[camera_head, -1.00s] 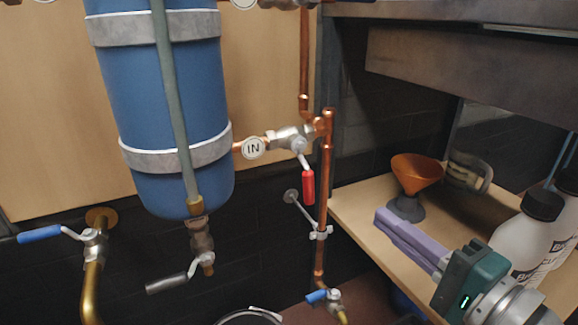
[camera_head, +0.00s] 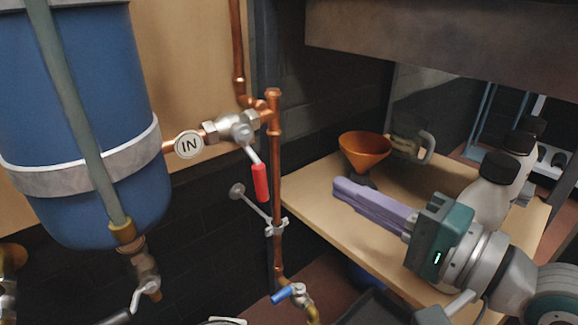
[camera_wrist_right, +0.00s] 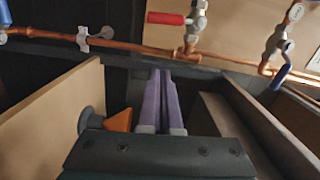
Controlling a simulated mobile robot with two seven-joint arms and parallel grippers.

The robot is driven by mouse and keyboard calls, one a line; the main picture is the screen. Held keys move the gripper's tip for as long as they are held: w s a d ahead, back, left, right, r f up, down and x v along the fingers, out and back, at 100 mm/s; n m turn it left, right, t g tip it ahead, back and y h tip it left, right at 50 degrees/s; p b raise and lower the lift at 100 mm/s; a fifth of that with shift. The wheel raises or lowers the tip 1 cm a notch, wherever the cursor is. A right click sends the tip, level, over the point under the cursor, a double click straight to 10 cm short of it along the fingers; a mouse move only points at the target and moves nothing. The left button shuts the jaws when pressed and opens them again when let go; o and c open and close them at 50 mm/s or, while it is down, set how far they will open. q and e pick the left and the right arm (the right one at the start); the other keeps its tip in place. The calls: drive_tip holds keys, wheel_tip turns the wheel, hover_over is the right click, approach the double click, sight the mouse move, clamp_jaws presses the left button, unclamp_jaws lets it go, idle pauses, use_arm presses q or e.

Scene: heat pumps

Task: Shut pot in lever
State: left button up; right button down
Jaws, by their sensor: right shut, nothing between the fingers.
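The pot's inlet valve (camera_head: 232,129) sits on the copper pipe beside the round IN tag (camera_head: 189,144), right of the blue pot (camera_head: 85,120). Its red lever (camera_head: 260,182) hangs down, slightly tilted to the right. In the right wrist view the red lever (camera_wrist_right: 168,18) lies sideways near the top, ahead of the fingers. My right gripper (camera_head: 340,187) has purple fingers, shut and empty, over the wooden shelf, to the right of the red lever and apart from it. The fingers also show in the right wrist view (camera_wrist_right: 159,100). My left gripper is not in view.
A vertical copper pipe (camera_head: 276,160) stands just right of the red lever. An orange funnel (camera_head: 365,150) and white bottles (camera_head: 487,192) stand on the wooden shelf (camera_head: 315,205). A blue-handled valve (camera_head: 290,294) is below. A dark cabinet overhangs the shelf.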

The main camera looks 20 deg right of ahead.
sight(254, 167)
drive_tip(key=w+a+b, duration=0.1)
drive_tip(key=w+a, duration=0.3)
drive_tip(key=a, duration=0.2)
drive_tip(key=shift+w+a+f, duration=0.15)
drive_tip(key=shift+w, duration=0.2)
